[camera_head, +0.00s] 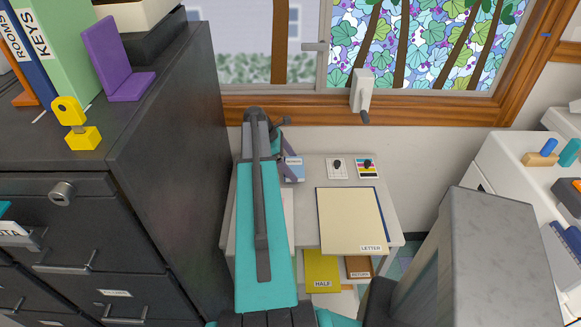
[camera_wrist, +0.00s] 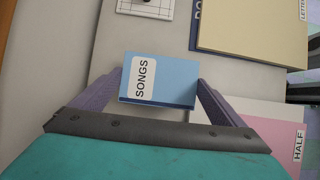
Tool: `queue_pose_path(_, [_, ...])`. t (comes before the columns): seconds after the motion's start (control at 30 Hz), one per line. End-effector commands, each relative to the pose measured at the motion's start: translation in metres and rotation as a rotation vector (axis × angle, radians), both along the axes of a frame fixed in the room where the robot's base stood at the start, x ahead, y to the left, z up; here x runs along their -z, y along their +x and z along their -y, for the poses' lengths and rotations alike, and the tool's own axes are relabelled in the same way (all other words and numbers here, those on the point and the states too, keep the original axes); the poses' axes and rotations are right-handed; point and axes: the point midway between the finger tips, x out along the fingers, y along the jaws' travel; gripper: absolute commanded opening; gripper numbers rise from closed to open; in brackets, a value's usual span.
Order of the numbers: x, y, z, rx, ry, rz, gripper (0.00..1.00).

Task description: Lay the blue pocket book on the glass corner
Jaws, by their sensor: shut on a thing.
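The blue pocket book (camera_wrist: 175,80), with a white SONGS label, is between the two purple fingers of my gripper (camera_wrist: 155,88) in the wrist view. The fingers press on its left and right sides. In the head view the book (camera_head: 294,163) shows as a small light blue piece beyond my teal arm, over the back left of a pale worktop (camera_head: 312,170). My gripper (camera_head: 289,170) is partly hidden there by the arm. I cannot tell whether the book touches the worktop. I cannot make out a glass corner in either view.
A cream LETTER pad (camera_head: 350,220) lies on the worktop, with a yellow HALF sheet (camera_head: 322,268) below. Two small plates with dark knobs (camera_head: 337,166) are at the back. A dark cabinet (camera_head: 170,130) stands left, a grey block (camera_head: 490,245) right. A window crank (camera_head: 362,92) juts out behind.

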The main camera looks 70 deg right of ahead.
Motion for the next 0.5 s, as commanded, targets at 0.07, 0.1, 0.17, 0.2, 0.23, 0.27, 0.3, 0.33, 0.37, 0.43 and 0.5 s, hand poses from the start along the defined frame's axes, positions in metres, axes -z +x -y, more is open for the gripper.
queue_pose_path(0.07, [0.0, -0.008, -0.01, 0.0, -0.001, 0.0, 0.64])
queue_pose_path(0.1, [-0.001, -0.011, -0.014, 0.0, -0.001, 0.0, 0.64])
queue_pose_path(0.17, [-0.001, -0.016, -0.02, 0.0, -0.001, 0.0, 0.64])
queue_pose_path(0.2, [-0.002, -0.019, -0.024, 0.0, -0.001, 0.0, 0.64])
queue_pose_path(0.23, [-0.002, -0.022, -0.026, 0.0, -0.001, 0.0, 0.64])
queue_pose_path(0.27, [-0.002, -0.024, -0.029, 0.0, -0.001, 0.0, 0.64])
queue_pose_path(0.3, [-0.003, -0.027, -0.033, 0.0, -0.001, 0.0, 0.64])
queue_pose_path(0.33, [-0.003, -0.03, -0.036, 0.0, -0.001, 0.0, 0.64])
queue_pose_path(0.37, [-0.003, -0.032, -0.039, 0.001, -0.002, 0.001, 0.64])
queue_pose_path(0.43, [-0.004, -0.038, -0.046, 0.001, -0.002, 0.001, 0.64])
queue_pose_path(0.5, [-0.005, -0.044, -0.052, 0.0, -0.001, 0.0, 0.64])
